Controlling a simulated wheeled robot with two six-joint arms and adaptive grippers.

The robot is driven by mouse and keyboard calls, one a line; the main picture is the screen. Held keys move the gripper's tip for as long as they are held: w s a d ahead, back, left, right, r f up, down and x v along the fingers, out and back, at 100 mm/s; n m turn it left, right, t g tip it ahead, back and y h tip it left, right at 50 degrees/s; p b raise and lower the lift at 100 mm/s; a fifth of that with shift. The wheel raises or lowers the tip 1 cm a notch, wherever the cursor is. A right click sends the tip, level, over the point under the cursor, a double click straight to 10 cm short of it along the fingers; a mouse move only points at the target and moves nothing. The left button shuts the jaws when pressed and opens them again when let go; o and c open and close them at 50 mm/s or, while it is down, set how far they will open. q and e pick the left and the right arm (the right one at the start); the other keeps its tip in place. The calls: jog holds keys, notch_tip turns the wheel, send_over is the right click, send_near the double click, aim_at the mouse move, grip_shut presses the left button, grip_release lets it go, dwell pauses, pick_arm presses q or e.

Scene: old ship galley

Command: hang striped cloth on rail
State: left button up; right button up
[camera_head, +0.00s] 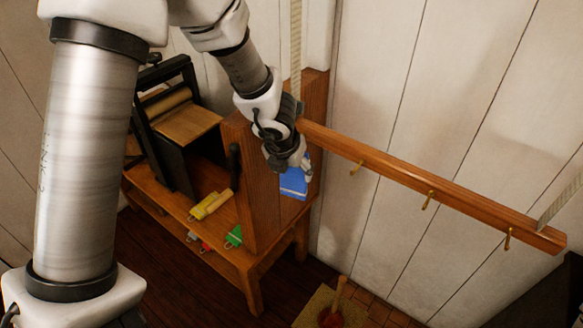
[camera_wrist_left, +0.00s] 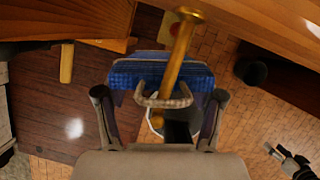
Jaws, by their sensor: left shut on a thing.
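My left gripper (camera_head: 291,163) is shut on the blue striped cloth (camera_head: 293,184), near the left end of the wooden rail (camera_head: 455,192). The left wrist view shows the cloth (camera_wrist_left: 122,77) with its pale hanging loop (camera_wrist_left: 184,101) between the fingertips (camera_wrist_left: 160,105). A brass hook (camera_wrist_left: 181,52) crosses the loop there, its lower end below the loop's edge; I cannot tell whether the loop is around it or beside it. The head view shows bare brass hooks (camera_head: 428,200) farther right on the rail. My right gripper (camera_wrist_left: 287,160) seems to show, small, at the lower right of the wrist view.
A wooden bench (camera_head: 190,215) stands left of the gripper, with a black roller press (camera_head: 175,130) and yellow-handled (camera_head: 210,204) and green (camera_head: 234,236) items. Its tall side panel (camera_head: 265,200) is close beside the gripper. Space before the rail's right part is clear.

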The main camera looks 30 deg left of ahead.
dwell(0.3)
pick_arm(q)
jog(key=o, duration=1.2)
jog(key=shift+o, duration=0.2)
